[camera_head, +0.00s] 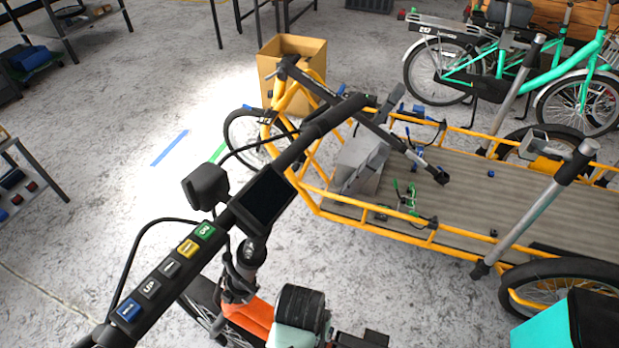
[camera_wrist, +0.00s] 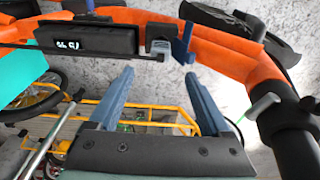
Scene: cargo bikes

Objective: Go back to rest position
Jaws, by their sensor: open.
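My gripper (camera_wrist: 159,75) shows in the wrist view with its two blue-grey fingers spread apart. Nothing is between them; past the fingertips are an orange bike frame (camera_wrist: 232,60) and a black box (camera_wrist: 88,36) with white lettering. A small blue part (camera_wrist: 184,42) and a grey fitting (camera_wrist: 160,47) sit at that frame, ahead of the fingertips. I cannot tell how far off they are. In the head view I cannot make out my gripper's fingers.
A black handlebar (camera_head: 318,124) with a dark display (camera_head: 263,198) and several coloured labelled blocks crosses the head view. Behind it stands a yellow cargo bike with a plank bed (camera_head: 520,195). A cardboard box (camera_head: 288,60) and a green bike (camera_head: 535,70) stand farther back. Left floor is mostly clear.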

